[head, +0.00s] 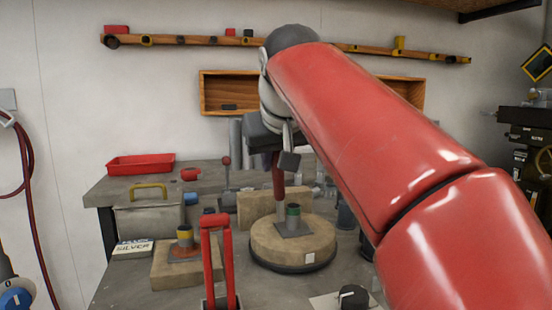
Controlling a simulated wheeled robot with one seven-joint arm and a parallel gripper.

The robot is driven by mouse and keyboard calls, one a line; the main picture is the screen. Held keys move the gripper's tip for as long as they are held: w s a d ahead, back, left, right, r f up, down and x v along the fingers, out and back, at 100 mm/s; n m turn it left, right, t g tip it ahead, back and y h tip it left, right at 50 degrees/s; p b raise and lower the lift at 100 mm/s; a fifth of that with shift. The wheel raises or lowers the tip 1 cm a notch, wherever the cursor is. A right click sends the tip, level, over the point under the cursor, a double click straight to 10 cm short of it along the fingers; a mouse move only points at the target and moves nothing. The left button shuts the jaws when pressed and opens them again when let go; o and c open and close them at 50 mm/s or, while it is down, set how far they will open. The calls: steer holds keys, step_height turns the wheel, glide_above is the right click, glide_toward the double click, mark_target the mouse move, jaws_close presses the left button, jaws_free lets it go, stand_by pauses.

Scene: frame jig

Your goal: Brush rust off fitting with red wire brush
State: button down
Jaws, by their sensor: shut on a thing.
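My gripper (277,158) is above the round turntable, partly hidden by my red arm. It is shut on the red wire brush (278,182), which hangs down nearly upright, its lower end paler. A fitting (293,220) with a grey tube, green band and square grey base sits on the tan round turntable (262,245). The brush's lower end is just left of and behind this fitting; I cannot tell whether they touch. A second fitting (185,240), with a yellow band and a reddish-brown base, sits on a tan block (168,270) at left.
A red upright handle frame (226,262) stands between block and turntable. A grey box with a yellow handle (150,212) and a red tray (141,164) are at left. A tan block (250,208) stands behind the turntable. A black knob (353,297) is at front right.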

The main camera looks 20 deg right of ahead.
steer(key=shift+r, duration=2.75)
